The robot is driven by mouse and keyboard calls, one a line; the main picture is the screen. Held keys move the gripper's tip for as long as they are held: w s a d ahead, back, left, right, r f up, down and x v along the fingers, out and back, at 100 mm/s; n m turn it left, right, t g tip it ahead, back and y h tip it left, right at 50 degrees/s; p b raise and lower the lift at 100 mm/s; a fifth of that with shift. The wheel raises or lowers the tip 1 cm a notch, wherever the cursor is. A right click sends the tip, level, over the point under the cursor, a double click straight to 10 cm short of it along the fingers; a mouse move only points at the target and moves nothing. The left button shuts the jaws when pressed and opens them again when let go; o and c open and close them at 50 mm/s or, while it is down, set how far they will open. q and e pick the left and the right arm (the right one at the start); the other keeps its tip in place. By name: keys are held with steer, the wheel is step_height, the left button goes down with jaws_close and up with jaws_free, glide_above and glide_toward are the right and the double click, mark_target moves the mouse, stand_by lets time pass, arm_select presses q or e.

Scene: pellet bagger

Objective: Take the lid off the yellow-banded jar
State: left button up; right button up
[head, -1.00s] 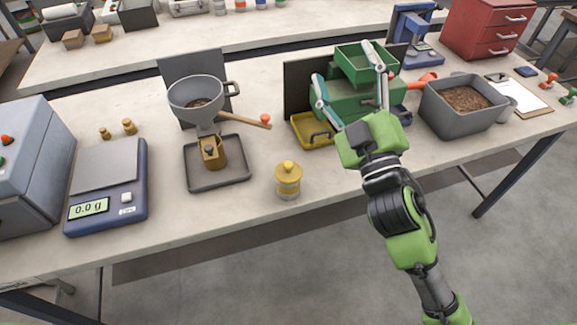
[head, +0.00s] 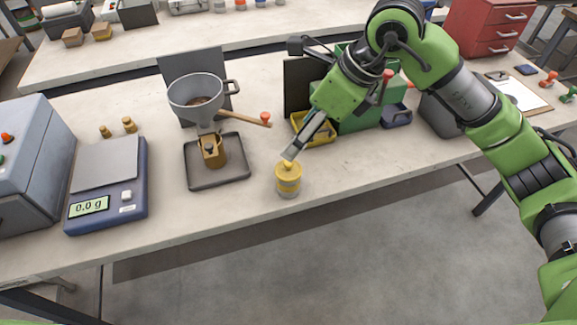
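The yellow-banded jar (head: 288,187) stands upright near the front edge of the table. Its yellow lid (head: 287,172) is on it, with a small knob on top. My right gripper (head: 291,155) reaches down from the upper right, its fingertips at the lid's knob. The fingers are seen edge-on, so I cannot tell whether they are open or closed on the knob, or whether they touch it. My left gripper is not in view.
Left of the jar, a grey tray (head: 233,176) holds a brass-coloured cup under a funnel (head: 197,97). A digital scale (head: 105,190) stands further left. Behind my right gripper are a yellow tray (head: 318,138) and green equipment (head: 358,122). Bare tabletop surrounds the jar.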

steer(key=d, duration=0.2)
steer(key=p, duration=0.2)
glide_toward(288, 162)
steer(key=shift+h, duration=0.4)
steer(key=x, duration=0.4)
steer(key=shift+a+f, duration=0.2)
steer(key=shift+a, duration=0.2)
steer(key=p+x, duration=0.2)
steer(key=x, duration=0.3)
steer(key=shift+p, duration=0.35)
steer(key=shift+w+a+f, duration=0.1)
steer(key=shift+f, duration=0.1)
steer(key=c, duration=0.9)
